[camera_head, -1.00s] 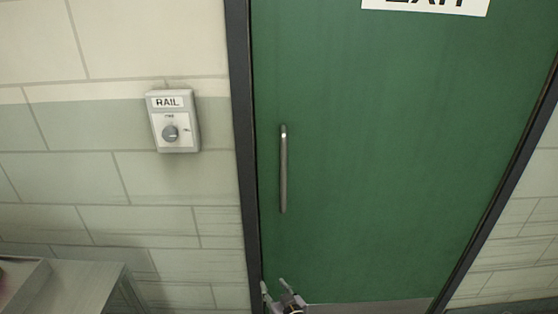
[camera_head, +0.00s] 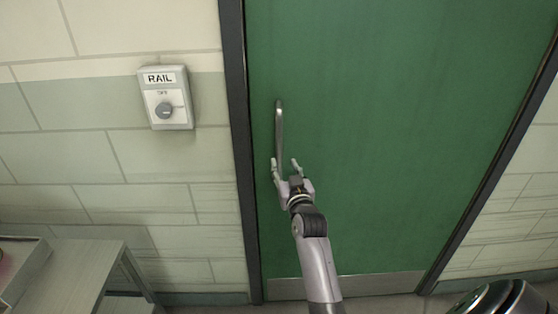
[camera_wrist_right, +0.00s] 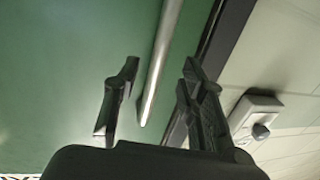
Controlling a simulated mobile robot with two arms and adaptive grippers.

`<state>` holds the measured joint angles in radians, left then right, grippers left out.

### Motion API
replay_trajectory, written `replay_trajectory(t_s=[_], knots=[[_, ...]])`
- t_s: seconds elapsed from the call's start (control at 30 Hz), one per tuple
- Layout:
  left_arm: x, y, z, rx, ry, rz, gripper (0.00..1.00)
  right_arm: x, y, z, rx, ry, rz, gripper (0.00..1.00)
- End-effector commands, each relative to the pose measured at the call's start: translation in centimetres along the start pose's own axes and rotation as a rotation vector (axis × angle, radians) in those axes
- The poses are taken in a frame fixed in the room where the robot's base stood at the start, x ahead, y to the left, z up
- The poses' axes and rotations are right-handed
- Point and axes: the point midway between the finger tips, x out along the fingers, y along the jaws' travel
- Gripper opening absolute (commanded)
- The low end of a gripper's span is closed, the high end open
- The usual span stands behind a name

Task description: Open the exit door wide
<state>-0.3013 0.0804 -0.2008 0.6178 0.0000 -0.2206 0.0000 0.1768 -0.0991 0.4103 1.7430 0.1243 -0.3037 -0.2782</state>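The green exit door (camera_head: 380,140) stands shut in its dark frame, as far as the head view shows. Its vertical metal bar handle (camera_head: 279,125) is near the door's left edge. My right gripper (camera_head: 284,164) is open at the lower end of the handle, one finger on each side of it in the picture. In the right wrist view the handle (camera_wrist_right: 160,65) shows between the two open fingers (camera_wrist_right: 155,85); contact cannot be told. My left gripper is not in view.
A grey control box labelled RAIL (camera_head: 166,98) is on the tiled wall left of the door frame (camera_head: 238,150). A grey table (camera_head: 70,270) stands at the lower left. The floor in front of the door is clear where visible.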

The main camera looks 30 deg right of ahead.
Motion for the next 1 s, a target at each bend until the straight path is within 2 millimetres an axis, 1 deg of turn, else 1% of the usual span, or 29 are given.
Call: replay_trajectory(t_s=[0.03, 0.2, 0.3, 0.4, 0.6, 0.83, 0.87, 1.0], knots=[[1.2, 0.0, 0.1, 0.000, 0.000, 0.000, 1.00, 1.2, 0.0, 0.4, 0.000, 0.003, 0.000, 0.38], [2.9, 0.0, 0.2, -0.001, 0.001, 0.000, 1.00, 4.2, 0.0, 0.4, 0.000, 0.002, 0.000, 0.38], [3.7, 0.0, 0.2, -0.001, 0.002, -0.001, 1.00, 5.7, 0.0, 0.4, 0.001, 0.001, 0.000, 0.38], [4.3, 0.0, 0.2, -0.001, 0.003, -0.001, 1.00, 6.7, 0.0, 0.3, 0.000, 0.000, 0.000, 0.38], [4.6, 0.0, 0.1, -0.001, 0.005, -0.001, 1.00, 7.5, 0.0, 0.1, -0.001, -0.001, 0.000, 0.38], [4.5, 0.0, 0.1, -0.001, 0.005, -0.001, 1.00, 7.6, 0.0, 0.0, -0.001, -0.001, 0.000, 0.38], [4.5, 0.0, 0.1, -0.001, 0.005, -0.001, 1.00, 7.6, 0.0, 0.0, -0.001, -0.001, 0.000, 0.37], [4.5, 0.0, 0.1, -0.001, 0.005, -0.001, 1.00, 7.6, 0.0, 0.0, -0.001, -0.001, 0.000, 0.28]])
